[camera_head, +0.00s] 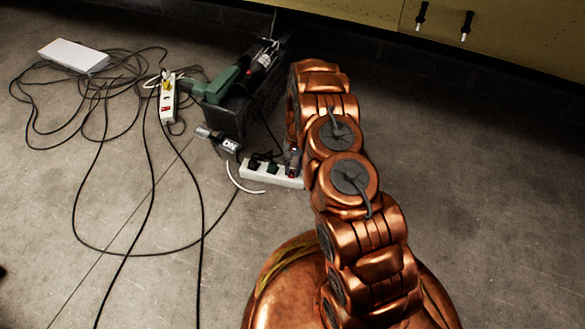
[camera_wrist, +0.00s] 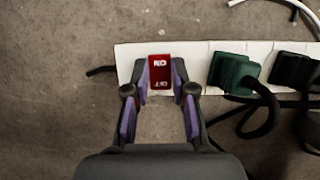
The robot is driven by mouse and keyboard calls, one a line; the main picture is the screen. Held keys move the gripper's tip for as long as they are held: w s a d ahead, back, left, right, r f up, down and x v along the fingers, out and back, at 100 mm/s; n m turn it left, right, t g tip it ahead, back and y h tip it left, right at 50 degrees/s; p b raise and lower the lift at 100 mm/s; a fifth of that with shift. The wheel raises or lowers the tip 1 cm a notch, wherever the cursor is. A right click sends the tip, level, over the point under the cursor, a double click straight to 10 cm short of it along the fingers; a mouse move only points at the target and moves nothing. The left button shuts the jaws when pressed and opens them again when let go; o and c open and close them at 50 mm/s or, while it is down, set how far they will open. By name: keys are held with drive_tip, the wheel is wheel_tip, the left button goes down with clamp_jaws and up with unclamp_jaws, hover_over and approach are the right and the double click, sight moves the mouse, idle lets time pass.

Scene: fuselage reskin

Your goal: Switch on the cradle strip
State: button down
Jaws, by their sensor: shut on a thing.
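A white power strip (camera_head: 262,177) lies on the floor beside my arm, and it fills the upper right of the wrist view (camera_wrist: 199,56). Its red rocker switch (camera_wrist: 160,72) is near the strip's left end there, with one end marked ON and the other apparently OFF. I cannot tell which end is pressed. My gripper (camera_wrist: 160,90) is shut on the switch, with a fingertip on each side of it. A green plug (camera_wrist: 234,72) and a black plug (camera_wrist: 293,70) sit in the strip.
A second white strip (camera_head: 168,104) with a red switch and yellow plug lies farther back left. A dark box (camera_head: 262,98) with a green tool (camera_head: 217,88) stands behind my strip. Black cables and a white flat box (camera_head: 74,55) lie left. Floor at right is clear.

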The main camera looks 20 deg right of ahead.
sight(293, 171)
drive_tip(key=shift+s+a+r+t+h+p, duration=0.15)
drive_tip(key=shift+s+r+t+h+p, duration=0.3)
drive_tip(key=shift+p, duration=1.65)
drive_tip(key=shift+w+f+t+h+p, duration=0.1)
drive_tip(key=shift+f+t+h+p, duration=0.15)
drive_tip(key=shift+t+p, duration=0.45)
drive_tip(key=shift+f+p, duration=0.2)
drive_tip(key=shift+p, duration=0.3)
drive_tip(key=c, duration=1)
unclamp_jaws()
drive_tip(key=shift+o, duration=0.2)
drive_tip(key=shift+r, duration=0.1)
wheel_tip(293, 171, up, 12)
drive_tip(key=w, duration=0.1)
drive_tip(key=shift+w+d, duration=0.15)
drive_tip(key=shift+d, duration=0.25)
